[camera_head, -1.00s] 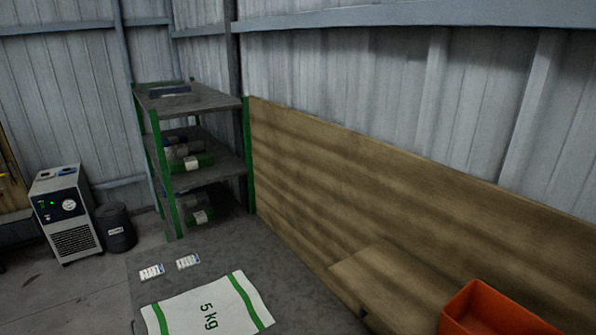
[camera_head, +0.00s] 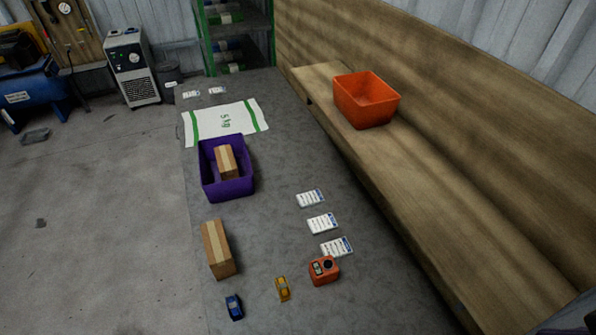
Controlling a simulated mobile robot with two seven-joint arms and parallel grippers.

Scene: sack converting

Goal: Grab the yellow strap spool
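A small yellow object (camera_head: 283,289), which looks like the yellow strap spool, lies on the grey work surface (camera_head: 270,215) near the bottom middle of the head view. It is too small to make out its winding. A small blue object (camera_head: 234,307) lies to its left, and an orange device (camera_head: 324,270) with a dark round part stands to its right, apart from it. Neither of my grippers shows in the head view.
A cardboard box (camera_head: 218,250) stands left of the yellow object. Behind it is a purple bin (camera_head: 230,189) holding another carton (camera_head: 226,162). Several white labelled cards (camera_head: 321,223) lie to the right. An orange bin (camera_head: 366,99) sits on a raised wooden ledge (camera_head: 400,170).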

